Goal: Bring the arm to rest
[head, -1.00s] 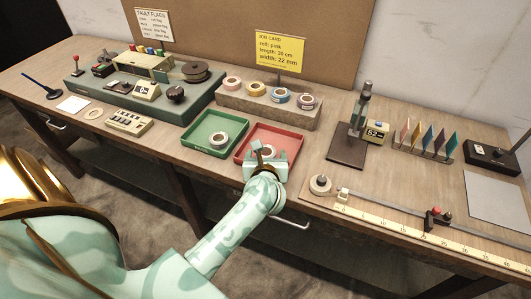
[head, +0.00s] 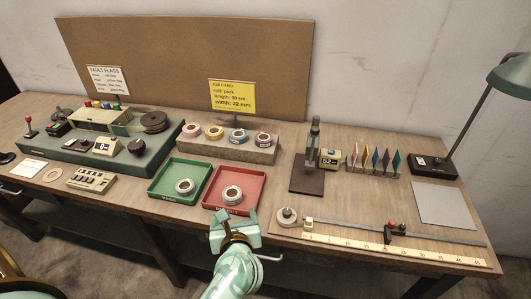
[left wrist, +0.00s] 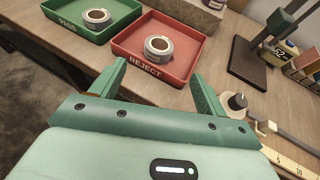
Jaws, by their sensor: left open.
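My left gripper (head: 235,228) is in front of the bench's front edge, just below the red reject tray (head: 257,205). In the left wrist view its two green fingers (left wrist: 158,82) stand wide apart with nothing between them. A tape roll (head: 233,194) lies in the red tray; it also shows in the left wrist view (left wrist: 158,46), beyond the fingers and apart from them. Another roll (head: 184,186) lies in the green pass tray (head: 160,192). My right gripper is in no view.
Several rolls sit on a rack (head: 240,150) behind the trays. The winding machine (head: 80,147) is at left. A stand (head: 310,170), coloured flags (head: 375,160), a ruler (head: 400,249) and a lamp (head: 510,75) are at right. The floor before the bench looks clear.

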